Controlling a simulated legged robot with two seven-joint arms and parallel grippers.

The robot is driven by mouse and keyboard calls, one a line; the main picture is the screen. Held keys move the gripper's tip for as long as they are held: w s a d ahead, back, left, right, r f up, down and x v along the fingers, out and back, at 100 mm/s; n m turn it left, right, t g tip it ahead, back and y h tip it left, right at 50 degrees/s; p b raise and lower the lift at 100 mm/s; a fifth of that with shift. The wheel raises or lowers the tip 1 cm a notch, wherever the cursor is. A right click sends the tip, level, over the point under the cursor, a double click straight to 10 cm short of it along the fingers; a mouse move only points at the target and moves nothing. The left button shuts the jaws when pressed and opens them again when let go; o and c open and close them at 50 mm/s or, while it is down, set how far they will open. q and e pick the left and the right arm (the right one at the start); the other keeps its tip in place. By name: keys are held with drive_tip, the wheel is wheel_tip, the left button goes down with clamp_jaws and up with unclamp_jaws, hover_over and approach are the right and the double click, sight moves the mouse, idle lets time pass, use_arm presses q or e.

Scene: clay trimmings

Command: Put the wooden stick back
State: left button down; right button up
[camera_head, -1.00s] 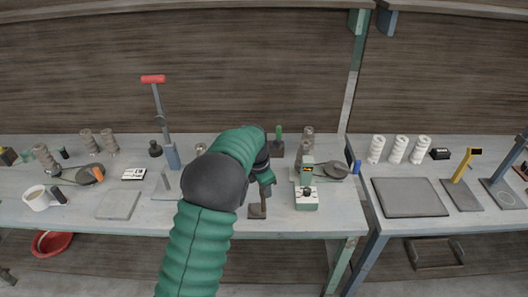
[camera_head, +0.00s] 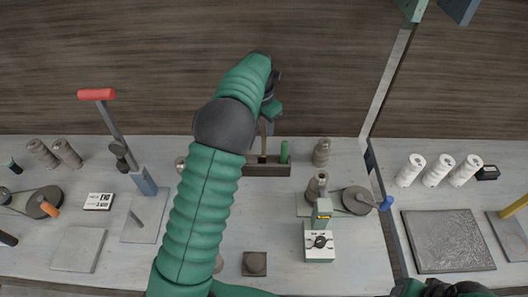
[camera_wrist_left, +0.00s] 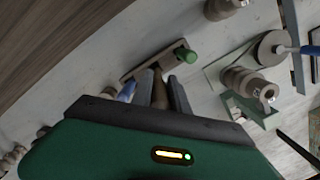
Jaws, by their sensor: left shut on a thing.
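My left gripper (camera_head: 269,113) is shut on the wooden stick (camera_head: 263,145), which hangs roughly upright below the fingers. The stick's lower end meets the dark wooden rack (camera_head: 250,170) at the back of the table; I cannot tell whether it is in a hole. A green-handled tool (camera_head: 284,152) stands in the rack just right of the stick. In the left wrist view, the brown stick (camera_wrist_left: 160,92) shows between the fingers (camera_wrist_left: 162,97), with the rack (camera_wrist_left: 143,66) and green handle (camera_wrist_left: 190,57) beyond. Part of my right arm shows at the bottom right; its fingers are unclear.
A small square brown block (camera_head: 254,263) sits empty in front. A green-white device (camera_head: 319,243) and a grey wheel (camera_head: 357,200) stand to the right, with brown spools (camera_head: 321,152) behind. A red-handled lever (camera_head: 97,95) rises at left. The table between block and rack is clear.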

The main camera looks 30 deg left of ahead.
sight(263, 146)
use_arm(q)
drive_tip(key=shift+w+a+f, duration=0.1)
drive_tip(key=shift+a+f, duration=0.1)
drive_tip(key=shift+a, duration=0.05)
drive_tip(key=f, duration=0.2)
drive_tip(key=s+f, duration=0.1)
drive_tip(key=f, duration=0.1)
drive_tip(key=shift+a+f+p, duration=0.15)
drive_tip(key=shift+f+p, duration=0.1)
drive_tip(key=shift+p, duration=0.15)
drive_tip(key=f, duration=0.4)
drive_tip(key=shift+w+f+p, duration=0.1)
drive_tip(key=shift+w+p, duration=0.1)
drive_tip(key=shift+p, duration=0.1)
drive_tip(key=shift+w+f, duration=0.1)
drive_tip(key=shift+f, duration=0.25)
use_arm(e)
drive_tip(key=shift+v, duration=0.9)
use_arm(q)
drive_tip(key=c, duration=1.4)
unclamp_jaws()
drive_tip(key=shift+a, duration=0.1)
drive_tip(key=shift+c, duration=0.2)
drive_tip(key=shift+o, duration=0.8)
use_arm(e)
drive_tip(key=shift+s+f, duration=0.1)
